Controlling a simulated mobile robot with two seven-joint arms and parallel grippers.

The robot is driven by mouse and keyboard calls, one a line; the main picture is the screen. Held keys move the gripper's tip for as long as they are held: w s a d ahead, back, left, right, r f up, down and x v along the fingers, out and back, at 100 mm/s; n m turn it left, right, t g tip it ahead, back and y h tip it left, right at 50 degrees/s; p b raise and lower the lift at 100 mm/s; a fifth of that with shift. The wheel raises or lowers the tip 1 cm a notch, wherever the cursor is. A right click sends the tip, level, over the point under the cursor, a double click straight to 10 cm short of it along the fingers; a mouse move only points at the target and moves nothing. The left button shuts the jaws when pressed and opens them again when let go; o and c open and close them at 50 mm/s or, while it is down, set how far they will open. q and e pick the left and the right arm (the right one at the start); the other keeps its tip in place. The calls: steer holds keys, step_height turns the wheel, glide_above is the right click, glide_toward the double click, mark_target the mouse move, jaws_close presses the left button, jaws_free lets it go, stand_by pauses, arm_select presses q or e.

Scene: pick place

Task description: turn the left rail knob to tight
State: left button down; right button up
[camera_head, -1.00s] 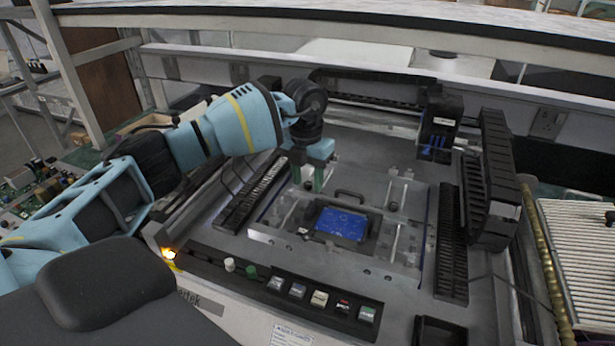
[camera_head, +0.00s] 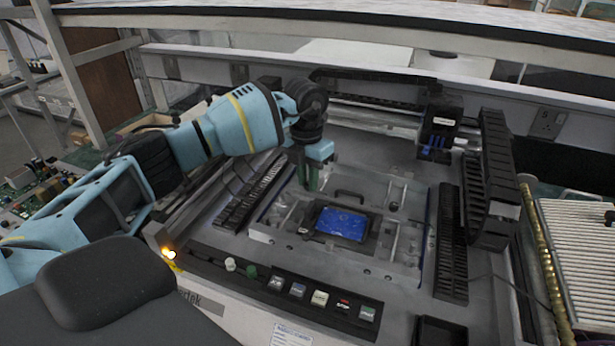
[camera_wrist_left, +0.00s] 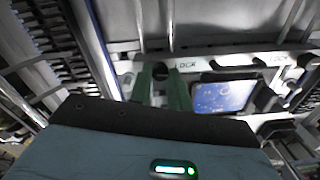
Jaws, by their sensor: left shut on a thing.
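My left gripper (camera_head: 308,182) points down at the left side of the fixture plate. Its green fingers also show in the left wrist view (camera_wrist_left: 161,82). They are shut on the left rail knob (camera_wrist_left: 160,72), a small dark piece between the fingertips, mostly hidden by them. In the head view the knob is hidden by the gripper. A "LOCK" label (camera_wrist_left: 186,66) is on the rail just right of the knob. I cannot read how tight the knob is. The right gripper is in neither view.
A blue circuit board (camera_head: 342,224) sits in a dark carrier right of the gripper, with a black handle (camera_head: 350,195) behind it. Black cable chains (camera_head: 492,180) stand at the right. A button panel (camera_head: 319,298) runs along the front edge.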

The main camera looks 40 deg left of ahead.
arm_select(q)
steer(key=m, duration=1)
steer(key=shift+m, duration=0.4)
steer(key=m+b, duration=0.1)
steer(key=m, duration=0.4)
steer(key=shift+m, duration=0.3)
steer(key=m+b, duration=0.1)
steer(key=m, duration=0.4)
steer(key=shift+m+y, duration=0.3)
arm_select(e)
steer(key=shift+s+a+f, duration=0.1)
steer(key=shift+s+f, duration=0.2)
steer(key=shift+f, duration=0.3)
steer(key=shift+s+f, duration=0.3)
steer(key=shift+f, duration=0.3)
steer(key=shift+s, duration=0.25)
arm_select(q)
steer(key=c, duration=1.3)
jaws_free()
steer(key=shift+d, duration=0.1)
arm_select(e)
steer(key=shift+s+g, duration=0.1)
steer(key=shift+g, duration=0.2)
arm_select(q)
steer(key=shift+r, duration=0.15)
